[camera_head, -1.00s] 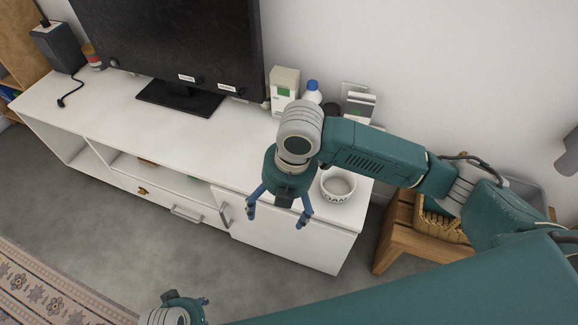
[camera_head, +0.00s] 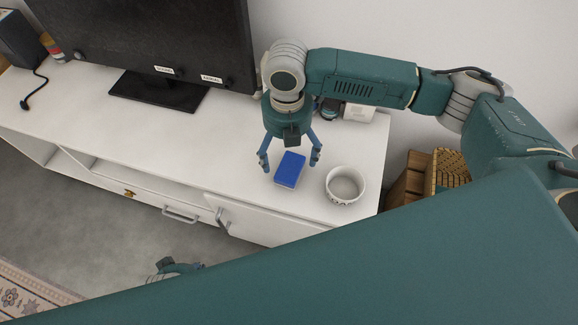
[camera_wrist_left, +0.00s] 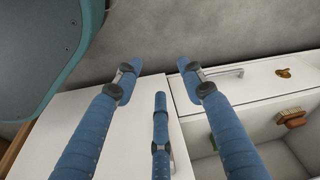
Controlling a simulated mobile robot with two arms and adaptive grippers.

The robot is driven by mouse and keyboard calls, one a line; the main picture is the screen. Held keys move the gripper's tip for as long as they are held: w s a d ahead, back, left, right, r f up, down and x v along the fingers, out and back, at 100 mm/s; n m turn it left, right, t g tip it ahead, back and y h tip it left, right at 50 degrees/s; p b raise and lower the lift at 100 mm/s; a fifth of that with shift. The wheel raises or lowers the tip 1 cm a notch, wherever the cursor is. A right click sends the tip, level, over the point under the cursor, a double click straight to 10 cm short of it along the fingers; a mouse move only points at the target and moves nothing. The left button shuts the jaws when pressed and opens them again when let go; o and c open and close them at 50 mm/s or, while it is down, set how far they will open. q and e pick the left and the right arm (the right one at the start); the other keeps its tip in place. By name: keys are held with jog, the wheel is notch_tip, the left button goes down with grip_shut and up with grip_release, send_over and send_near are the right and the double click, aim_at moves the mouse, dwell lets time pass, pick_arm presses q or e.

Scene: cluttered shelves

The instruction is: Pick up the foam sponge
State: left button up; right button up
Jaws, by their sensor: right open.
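The foam sponge (camera_head: 290,169), a blue block, lies on the white cabinet top near its front edge in the head view. My right gripper (camera_head: 290,161) points down over it, open and empty, with one finger to each side of the sponge. I cannot tell how far above the cabinet top the fingertips are. My left gripper (camera_head: 183,267) shows small and partly hidden at the bottom of the head view. In the left wrist view its fingers (camera_wrist_left: 158,75) are spread with nothing between them, in front of the cabinet; no sponge shows there.
A white bowl (camera_head: 345,185) stands just right of the sponge. A television (camera_head: 150,45) on a black base (camera_head: 158,92) stands left. Items behind my right arm are partly hidden. A brush (camera_wrist_left: 291,117) lies in the cabinet's open compartment. The cabinet top (camera_head: 200,140) left of the sponge is clear.

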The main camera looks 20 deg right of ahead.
aim_at(286, 165)
jog(key=f, duration=0.2)
jog(key=f+b, duration=0.1)
jog(key=f, duration=0.2)
jog(key=shift+w+a+f+b, duration=0.25)
jog(key=shift+f+b, duration=0.05)
jog(key=shift+f, duration=0.45)
pick_arm(q)
jog(key=w+v, duration=0.1)
jog(key=v, duration=0.5)
jog(key=shift+w+r, duration=0.55)
jog(key=shift+w, duration=0.05)
pick_arm(e)
jog(key=c, duration=1.1)
